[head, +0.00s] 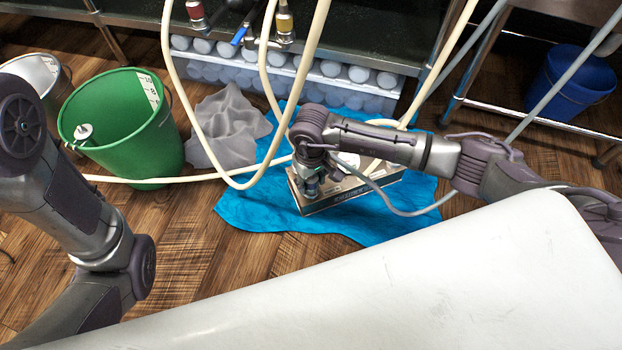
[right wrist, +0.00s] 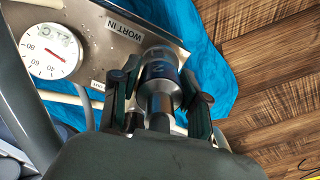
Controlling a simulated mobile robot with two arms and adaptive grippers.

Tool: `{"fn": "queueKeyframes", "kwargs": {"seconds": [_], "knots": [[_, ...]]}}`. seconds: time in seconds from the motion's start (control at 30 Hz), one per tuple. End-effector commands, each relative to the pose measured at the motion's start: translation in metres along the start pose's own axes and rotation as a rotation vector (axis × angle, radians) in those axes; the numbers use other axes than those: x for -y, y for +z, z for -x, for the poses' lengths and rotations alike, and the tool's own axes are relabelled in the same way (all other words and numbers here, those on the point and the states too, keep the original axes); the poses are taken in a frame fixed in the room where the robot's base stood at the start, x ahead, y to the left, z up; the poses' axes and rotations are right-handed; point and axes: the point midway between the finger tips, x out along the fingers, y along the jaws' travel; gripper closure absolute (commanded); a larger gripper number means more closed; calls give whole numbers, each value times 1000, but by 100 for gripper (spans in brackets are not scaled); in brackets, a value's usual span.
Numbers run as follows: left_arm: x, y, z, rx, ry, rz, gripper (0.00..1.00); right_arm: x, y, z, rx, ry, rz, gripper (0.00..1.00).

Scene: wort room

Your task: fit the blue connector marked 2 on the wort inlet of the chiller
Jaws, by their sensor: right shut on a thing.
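The chiller (head: 345,197) is a box with a metal top, lying on a blue cloth. In the right wrist view its steel top plate (right wrist: 95,45) carries a "WORT IN" label (right wrist: 126,32) and a round dial (right wrist: 50,50). My right gripper (head: 312,188) is over the chiller's left end. In the right wrist view the gripper (right wrist: 158,95) is shut on a metal connector with a blue band (right wrist: 158,73). The connector's far end is at the plate beside the label. The inlet is hidden behind it, so I cannot tell whether they touch. No number is readable. My left gripper is out of view.
The blue cloth (head: 260,232) lies on the wooden floor. Cream hoses (head: 312,50) hang in loops close to my right gripper. A green bucket (head: 130,125) and a grey cloth (head: 225,125) are on the left. A blue bucket (head: 570,85) stands under the right-hand rack.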

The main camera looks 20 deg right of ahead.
Motion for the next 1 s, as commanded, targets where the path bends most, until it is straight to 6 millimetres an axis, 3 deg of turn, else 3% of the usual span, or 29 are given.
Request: {"fn": "queueKeyframes", "kwargs": {"seconds": [0.03, 0.07, 0.23, 0.63, 1.0], "knots": [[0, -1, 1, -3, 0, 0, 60, 0, 0, -2, -1, 0, 0, 96], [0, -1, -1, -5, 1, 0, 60, 0, 0, -1, -1, 0, 0, 52], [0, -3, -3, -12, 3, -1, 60, 0, 0, 0, -1, 0, 0, 26], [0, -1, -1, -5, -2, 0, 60, 0, -1, 6, -2, 0, 0, 26], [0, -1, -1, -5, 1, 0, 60, 0, -2, 79, -6, 0, 2, 26]]}}
